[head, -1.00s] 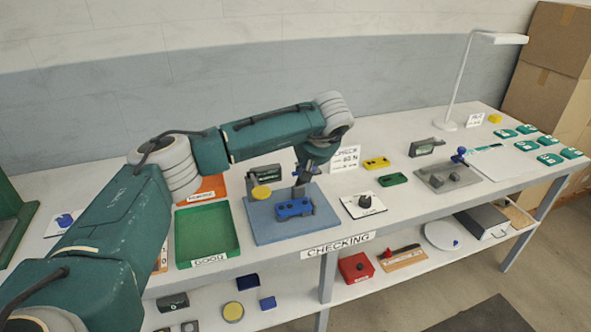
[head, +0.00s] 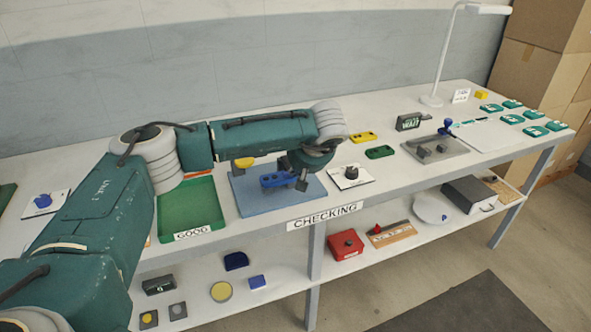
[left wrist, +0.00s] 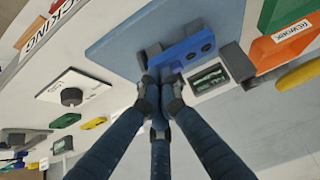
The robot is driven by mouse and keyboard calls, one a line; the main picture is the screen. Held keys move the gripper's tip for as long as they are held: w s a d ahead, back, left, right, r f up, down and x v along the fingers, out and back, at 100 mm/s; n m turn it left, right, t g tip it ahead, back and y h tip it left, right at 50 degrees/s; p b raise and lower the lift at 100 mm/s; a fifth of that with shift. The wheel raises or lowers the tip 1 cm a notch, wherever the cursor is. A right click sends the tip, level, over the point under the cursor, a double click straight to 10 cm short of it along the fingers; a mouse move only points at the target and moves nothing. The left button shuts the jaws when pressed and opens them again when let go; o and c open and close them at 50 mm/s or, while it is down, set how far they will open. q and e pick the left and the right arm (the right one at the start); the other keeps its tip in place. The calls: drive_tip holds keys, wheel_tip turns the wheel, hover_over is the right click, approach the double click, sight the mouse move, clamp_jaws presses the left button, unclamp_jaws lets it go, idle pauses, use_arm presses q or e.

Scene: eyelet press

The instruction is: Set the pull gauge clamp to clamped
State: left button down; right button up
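On a blue base board (head: 256,205) stands a blue block (head: 277,181) with dark round holes, likely part of the pull gauge. The block also shows in the left wrist view (left wrist: 188,52), beside a grey box with a display (left wrist: 211,79). My left gripper (head: 301,183) is low over the board at the block's right end. In the left wrist view its fingertips (left wrist: 160,88) are drawn close together, right at the block's end; I cannot tell whether they touch it. No separate clamp handle is clear; the fingers hide part of that spot. My right gripper is not in view.
A green GOOD tray (head: 190,207) lies left of the board. A white plate with a black knob (head: 351,173) is close on the right. Yellow (head: 363,137) and green (head: 380,152) pieces lie behind it. Further right is a grey fixture (head: 436,148) with a blue lever.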

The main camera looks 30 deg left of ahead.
use_arm(q)
drive_tip(key=shift+s+d+f+y+b, duration=0.25)
drive_tip(key=shift+f+y+b, duration=0.2)
drive_tip(key=shift+f, duration=0.15)
drive_tip(key=shift+t, duration=0.3)
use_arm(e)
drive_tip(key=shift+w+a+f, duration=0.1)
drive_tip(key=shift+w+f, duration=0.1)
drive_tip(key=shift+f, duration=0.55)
use_arm(q)
drive_tip(key=shift+s+f, duration=0.15)
drive_tip(key=shift+f, duration=0.05)
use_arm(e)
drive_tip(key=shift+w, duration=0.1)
use_arm(q)
wheel_tip(320, 180, up, 4)
drive_tip(key=p, duration=0.3)
drive_tip(key=s+d+f+b, duration=0.2)
drive_tip(key=s+d+b, duration=0.1)
drive_tip(key=s+d, duration=0.2)
drive_tip(key=shift+s+d, duration=0.4)
drive_tip(key=shift+d, duration=0.7)
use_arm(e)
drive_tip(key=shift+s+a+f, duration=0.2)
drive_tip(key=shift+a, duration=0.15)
